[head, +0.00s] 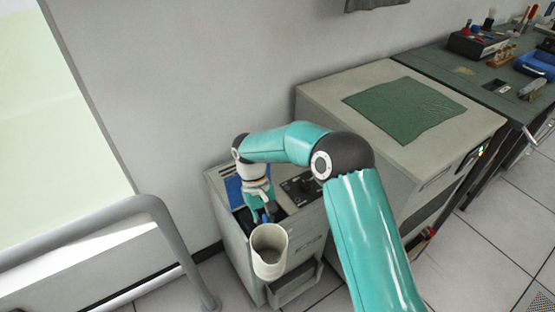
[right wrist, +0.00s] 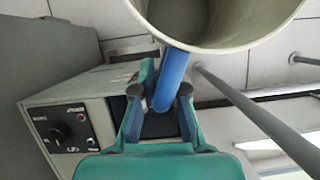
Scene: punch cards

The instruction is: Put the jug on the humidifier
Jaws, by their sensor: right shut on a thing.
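The jug (head: 269,264) is cream-coloured and open at the top, with a blue handle (right wrist: 172,72). My right gripper (head: 264,208) is shut on that handle, and in the right wrist view its two fingers (right wrist: 160,98) sit on either side of it. The humidifier (head: 238,250) is a low grey cabinet with a dark control panel (head: 303,188) and a blue patch on top. Its panel and knob also show in the right wrist view (right wrist: 68,128). The jug hangs in front of the cabinet and hides part of it. My left gripper is not in view.
A larger grey cabinet (head: 330,92) with a green cloth (head: 404,108) stands to the right. Beyond it is a workbench (head: 455,70) with tools. A grey tubular rail (head: 170,225) stands at the left. Tiled floor (head: 480,235) lies open at the right.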

